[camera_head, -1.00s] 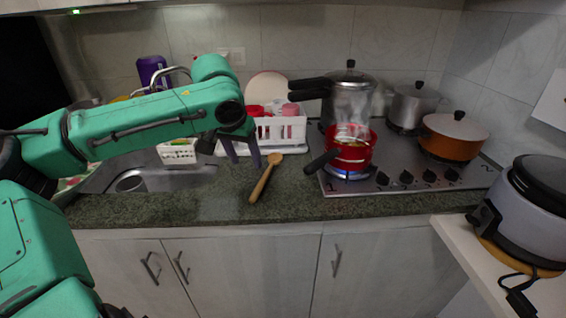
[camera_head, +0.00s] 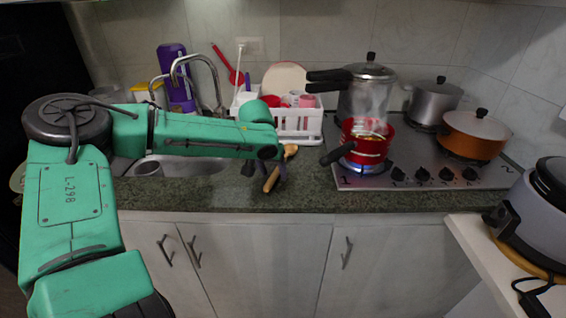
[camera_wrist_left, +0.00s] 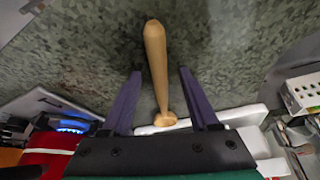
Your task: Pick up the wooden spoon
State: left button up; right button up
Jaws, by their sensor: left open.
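The wooden spoon (camera_head: 270,181) lies on the dark green counter (camera_head: 215,197), left of the stove, with its handle toward the front edge. My left gripper (camera_head: 264,172) is above it and partly covers it in the head view. In the left wrist view the spoon (camera_wrist_left: 157,62) runs between the two open fingers of the gripper (camera_wrist_left: 158,75), touching neither. Its handle end is at the top, and its bowl end is near the gripper palm. My right gripper is not in view.
A red pot (camera_head: 367,149) sits on a lit burner of the stove (camera_head: 410,180), its dark handle pointing toward the spoon. A white dish rack (camera_head: 312,124) stands behind the spoon. The sink (camera_head: 185,165) is at left. Bare counter lies in front of the sink.

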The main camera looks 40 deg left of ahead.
pick_arm(q)
jog(key=shift+r, duration=0.1)
grip_shut()
jog(key=shift+r, duration=0.1)
